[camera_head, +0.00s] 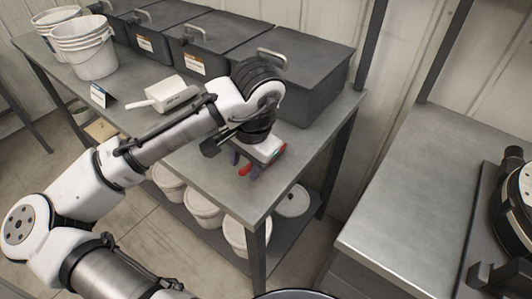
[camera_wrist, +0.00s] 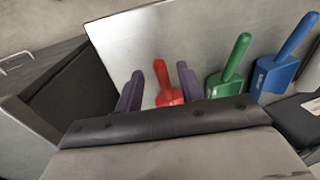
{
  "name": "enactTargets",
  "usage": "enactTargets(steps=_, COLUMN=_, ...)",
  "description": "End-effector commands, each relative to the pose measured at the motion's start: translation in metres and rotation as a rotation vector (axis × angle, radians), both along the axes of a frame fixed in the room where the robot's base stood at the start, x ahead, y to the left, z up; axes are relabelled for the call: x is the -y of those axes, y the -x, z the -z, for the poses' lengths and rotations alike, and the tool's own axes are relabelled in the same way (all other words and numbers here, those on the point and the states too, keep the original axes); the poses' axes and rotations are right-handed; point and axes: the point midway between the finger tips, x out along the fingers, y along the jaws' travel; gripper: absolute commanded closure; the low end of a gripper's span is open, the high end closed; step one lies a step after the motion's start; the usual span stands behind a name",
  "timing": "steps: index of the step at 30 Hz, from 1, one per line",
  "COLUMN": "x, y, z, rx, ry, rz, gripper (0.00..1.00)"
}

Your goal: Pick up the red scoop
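The red scoop (camera_wrist: 169,96) lies on the grey metal table, its handle pointing away in the wrist view. In the head view only its red handle end (camera_head: 245,169) shows below my gripper; the rest is hidden by the gripper. My gripper (camera_head: 246,159) is low over the table near its front right part. In the wrist view my gripper's two purple fingers (camera_wrist: 160,87) are open, one on each side of the red scoop, with visible gaps. Whether the fingertips are down at the scoop's height is hard to tell.
A green scoop (camera_wrist: 226,84) and a blue scoop (camera_wrist: 274,75) lie to the right in the wrist view, the green one close to a finger. A white scoop (camera_head: 168,95), dark lidded bins (camera_head: 305,85) and white buckets (camera_head: 90,58) stand on the table.

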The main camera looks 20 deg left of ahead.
Motion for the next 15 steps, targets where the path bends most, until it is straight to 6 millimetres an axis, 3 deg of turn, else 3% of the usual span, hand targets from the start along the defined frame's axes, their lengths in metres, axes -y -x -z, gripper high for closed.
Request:
enactTargets(steps=6, x=-0.004, y=-0.005, z=0.027, rx=-0.001, ry=0.002, rz=0.001, gripper=0.61)
enactTargets(steps=15, x=-0.005, y=-0.005, z=0.033, rx=0.0, ry=0.001, rz=0.001, gripper=0.61)
